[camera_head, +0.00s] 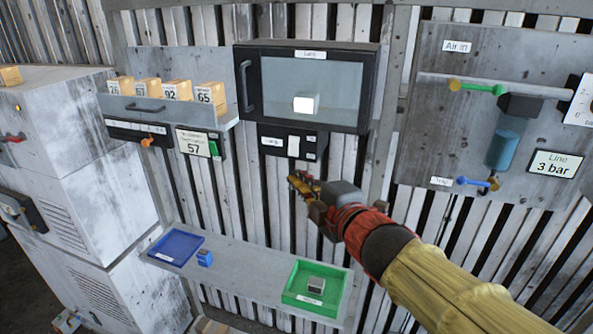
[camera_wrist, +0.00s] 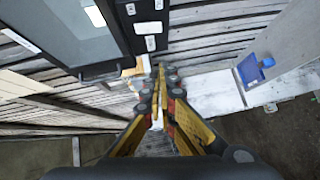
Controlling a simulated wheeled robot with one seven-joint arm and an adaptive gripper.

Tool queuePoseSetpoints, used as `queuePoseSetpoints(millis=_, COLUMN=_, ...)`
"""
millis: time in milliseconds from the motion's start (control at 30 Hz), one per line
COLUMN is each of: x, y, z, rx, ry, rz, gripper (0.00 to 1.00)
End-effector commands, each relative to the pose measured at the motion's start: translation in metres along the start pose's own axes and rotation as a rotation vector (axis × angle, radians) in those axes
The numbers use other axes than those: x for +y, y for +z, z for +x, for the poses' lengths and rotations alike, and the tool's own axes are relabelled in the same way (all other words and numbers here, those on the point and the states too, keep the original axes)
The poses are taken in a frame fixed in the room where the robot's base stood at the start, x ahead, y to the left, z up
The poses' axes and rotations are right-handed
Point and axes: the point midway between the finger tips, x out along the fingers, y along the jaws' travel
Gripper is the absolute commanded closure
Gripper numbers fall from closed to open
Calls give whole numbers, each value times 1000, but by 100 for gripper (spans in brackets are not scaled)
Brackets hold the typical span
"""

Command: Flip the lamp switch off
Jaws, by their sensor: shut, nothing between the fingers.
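The lamp switch is a white rocker (camera_head: 293,146) on a black panel (camera_head: 268,150) below the glass-fronted cabinet (camera_head: 310,88). In the wrist view the white rocker (camera_wrist: 148,27) shows near the top, on the dark panel. Whether it is pressed on or off cannot be told. My gripper (camera_head: 292,180) is shut and empty, with its yellow fingers a little below the panel in the head view. In the wrist view its closed fingertips (camera_wrist: 158,70) point towards the wall, apart from the rocker in the picture. Exact distance to the panel is unclear.
A display reading 57 with a green switch (camera_head: 213,147) is left of the panel. Below is a shelf (camera_head: 250,268) with a blue tray (camera_head: 175,247), a blue block (camera_head: 204,258) and a green tray (camera_head: 317,312). A board with pipes (camera_head: 500,100) stands at right.

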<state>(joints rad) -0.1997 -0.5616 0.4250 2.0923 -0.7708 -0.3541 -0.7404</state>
Motion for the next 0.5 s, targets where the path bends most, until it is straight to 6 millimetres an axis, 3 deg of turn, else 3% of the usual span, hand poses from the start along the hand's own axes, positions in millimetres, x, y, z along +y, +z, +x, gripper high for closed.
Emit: queuePoseSetpoints(millis=500, x=-1, y=3, z=95, rx=-2, ry=-4, rz=3, gripper=100)
